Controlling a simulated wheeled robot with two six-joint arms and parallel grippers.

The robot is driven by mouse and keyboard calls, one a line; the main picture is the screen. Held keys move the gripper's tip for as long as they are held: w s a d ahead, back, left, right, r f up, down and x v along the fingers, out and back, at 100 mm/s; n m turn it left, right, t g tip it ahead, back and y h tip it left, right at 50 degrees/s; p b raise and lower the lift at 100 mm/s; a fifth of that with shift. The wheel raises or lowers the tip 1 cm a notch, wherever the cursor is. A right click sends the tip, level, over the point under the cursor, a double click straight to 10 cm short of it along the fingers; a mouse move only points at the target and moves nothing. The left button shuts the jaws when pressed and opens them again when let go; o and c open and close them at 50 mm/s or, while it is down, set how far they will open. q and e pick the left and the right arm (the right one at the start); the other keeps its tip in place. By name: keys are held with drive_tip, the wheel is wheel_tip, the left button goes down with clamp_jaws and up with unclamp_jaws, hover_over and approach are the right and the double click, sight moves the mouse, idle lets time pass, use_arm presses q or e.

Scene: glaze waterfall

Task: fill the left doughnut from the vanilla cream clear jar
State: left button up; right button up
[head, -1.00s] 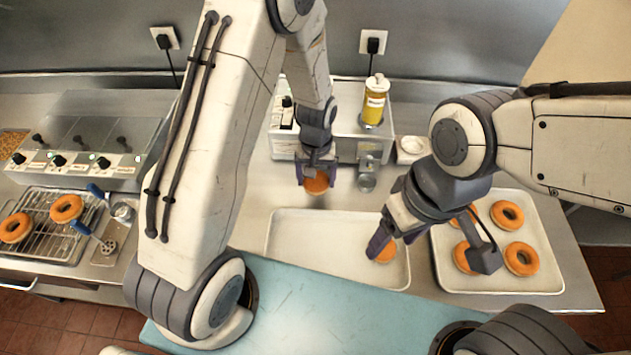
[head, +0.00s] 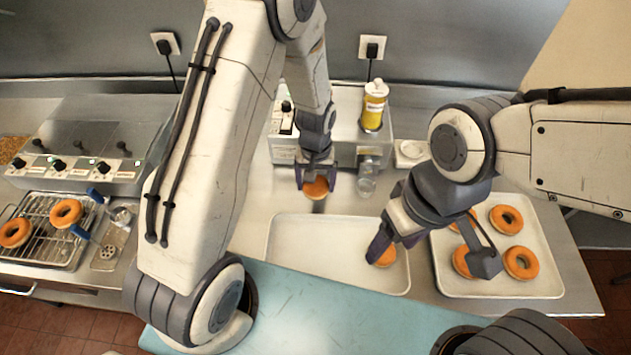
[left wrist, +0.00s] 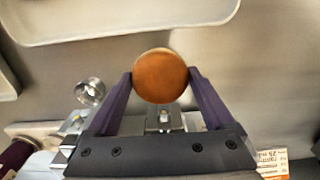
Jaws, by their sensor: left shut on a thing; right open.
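My left gripper (head: 316,181) is shut on a round orange-brown doughnut (head: 316,188), held in front of the white filling machine. In the left wrist view the doughnut (left wrist: 160,76) shows a smooth face without a hole, between the two purple fingers. A jar with yellow contents, a label and a white cap (head: 374,106) stands on the machine's right part. Whether the doughnut touches a nozzle is hidden. My right gripper (head: 396,241) is open over the shallow tray, with another doughnut (head: 387,258) partly hidden by its fingers.
The filling machine (head: 345,127) stands at the back with a small clear cup (head: 366,180) at its front. A pale tray (head: 300,250) lies in front. A right tray (head: 545,275) holds several ring doughnuts. A wire rack (head: 50,235) with two rings is at left.

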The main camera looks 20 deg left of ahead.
use_arm(q)
drive_tip(key=shift+w+a, duration=0.2)
drive_tip(key=shift+w, duration=0.8)
drive_tip(key=shift+w+a, duration=0.15)
drive_tip(key=shift+w, duration=0.8)
idle(1.0)
drive_tip(key=shift+s, duration=0.3)
idle(0.9)
drive_tip(key=shift+s+d, duration=0.15)
drive_tip(key=shift+s, duration=0.45)
idle(0.8)
drive_tip(key=shift+s+d, duration=0.2)
drive_tip(key=shift+s, duration=0.75)
drive_tip(key=shift+s+d, duration=0.2)
drive_tip(key=shift+s, duration=0.7)
drive_tip(key=shift+s+d+r+p, duration=0.1)
drive_tip(key=shift+s+r+p, duration=0.25)
drive_tip(key=shift+r+p, duration=0.3)
drive_tip(key=shift+s+d+r+p, duration=0.1)
drive_tip(key=shift+s+r+p, duration=0.2)
drive_tip(key=shift+r+p, duration=0.35)
drive_tip(key=shift+s+r+p, duration=0.35)
drive_tip(key=shift+r+p, duration=0.15)
drive_tip(key=shift+r, duration=0.25)
